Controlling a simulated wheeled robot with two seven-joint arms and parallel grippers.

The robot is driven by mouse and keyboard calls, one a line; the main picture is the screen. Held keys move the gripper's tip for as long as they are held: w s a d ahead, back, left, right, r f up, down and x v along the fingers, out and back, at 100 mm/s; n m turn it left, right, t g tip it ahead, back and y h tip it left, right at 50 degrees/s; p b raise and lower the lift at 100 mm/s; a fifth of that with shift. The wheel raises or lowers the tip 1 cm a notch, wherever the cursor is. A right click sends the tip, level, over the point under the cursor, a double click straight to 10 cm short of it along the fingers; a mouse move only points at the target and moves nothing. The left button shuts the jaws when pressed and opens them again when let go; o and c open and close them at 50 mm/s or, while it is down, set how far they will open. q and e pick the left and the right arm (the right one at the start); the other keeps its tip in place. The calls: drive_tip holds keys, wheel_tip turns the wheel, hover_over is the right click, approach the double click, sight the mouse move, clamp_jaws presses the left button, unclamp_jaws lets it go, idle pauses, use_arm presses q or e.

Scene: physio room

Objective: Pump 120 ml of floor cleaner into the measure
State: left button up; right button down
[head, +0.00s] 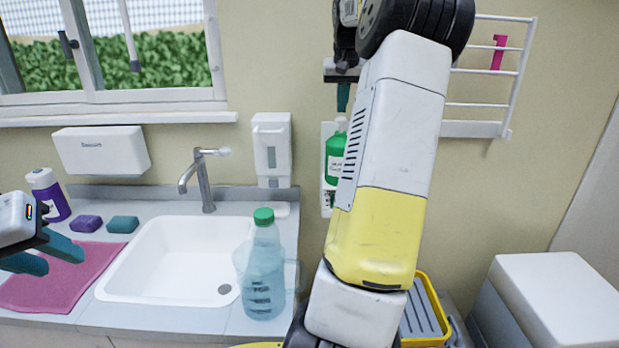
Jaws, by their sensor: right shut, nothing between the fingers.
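A green bottle (334,160) with a pale top is upright in a white holder on the wall; its right side is hidden by my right arm. My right gripper (343,98) is shut and empty, pointing down just above the bottle's top; I cannot tell whether it touches. A translucent blue jug with dark marks, which looks like the measure (262,303), stands on the counter right of the sink. A clear bottle with a green cap (263,215) overlaps it; I cannot tell how they stand in depth. My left gripper (44,254) is open and empty over the pink cloth at the left.
A white sink (165,255) with a tap (205,180) fills the middle counter. A pink cloth (60,285), two sponges (87,223) and a purple bottle (48,195) are at the left. A soap dispenser (272,150) and a rack (490,75) hang on the wall. A yellow crate (437,308) is lower right.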

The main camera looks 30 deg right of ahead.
drive_tip(key=shift+f, duration=0.1)
drive_tip(key=shift+f, duration=1.3)
drive_tip(key=shift+r, duration=1.4)
drive_tip(key=shift+f, duration=0.2)
drive_tip(key=shift+f, duration=1.2)
drive_tip(key=shift+r, duration=1.35)
drive_tip(key=shift+r, duration=0.1)
